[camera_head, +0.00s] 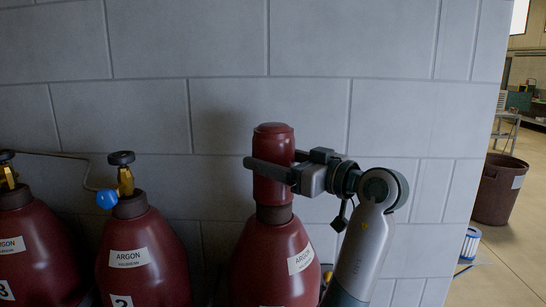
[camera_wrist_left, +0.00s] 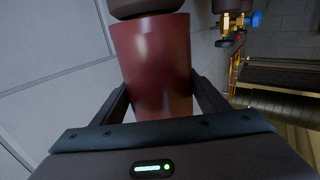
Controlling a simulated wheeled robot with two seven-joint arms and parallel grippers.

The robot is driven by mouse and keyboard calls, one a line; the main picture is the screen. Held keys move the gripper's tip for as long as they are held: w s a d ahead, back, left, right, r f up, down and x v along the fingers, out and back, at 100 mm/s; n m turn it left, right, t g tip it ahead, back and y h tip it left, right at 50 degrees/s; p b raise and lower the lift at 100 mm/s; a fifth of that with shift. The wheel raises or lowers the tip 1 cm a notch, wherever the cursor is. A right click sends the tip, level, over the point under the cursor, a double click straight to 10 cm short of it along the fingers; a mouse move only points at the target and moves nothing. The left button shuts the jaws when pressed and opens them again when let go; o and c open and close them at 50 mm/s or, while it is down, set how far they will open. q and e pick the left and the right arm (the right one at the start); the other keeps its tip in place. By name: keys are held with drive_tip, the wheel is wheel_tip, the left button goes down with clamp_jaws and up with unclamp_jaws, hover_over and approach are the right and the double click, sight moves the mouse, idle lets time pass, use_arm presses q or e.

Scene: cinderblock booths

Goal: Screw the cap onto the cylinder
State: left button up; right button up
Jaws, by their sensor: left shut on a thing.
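The cap (camera_head: 273,140) is a dark red, tube-like piece with a rounded top. It stands upright over the dark neck (camera_head: 274,214) of the rightmost red argon cylinder (camera_head: 275,258). My left gripper (camera_head: 268,172) reaches in from the right and is shut on the cap, with one finger across its front. In the left wrist view the cap (camera_wrist_left: 153,65) sits between both fingers of my left gripper (camera_wrist_left: 158,92), and a dark round part lies beyond it. I cannot tell how far the cap is threaded. My right gripper is not in view.
Two more argon cylinders stand to the left; the nearer one (camera_head: 139,250) carries a brass valve (camera_head: 125,180) with a blue fitting. A grey block wall (camera_head: 220,45) stands close behind. A brown bin (camera_head: 500,188) stands on open floor at the far right.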

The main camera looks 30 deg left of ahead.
use_arm(q)
drive_tip(key=shift+d+f+b, duration=0.1)
drive_tip(key=shift+f+b, duration=0.8)
drive_tip(key=shift+f, duration=0.25)
drive_tip(key=shift+f+b, duration=0.1)
drive_tip(key=shift+b, duration=0.2)
drive_tip(key=o, duration=1.8)
drive_tip(key=shift+o, duration=0.2)
drive_tip(key=shift+f, duration=0.15)
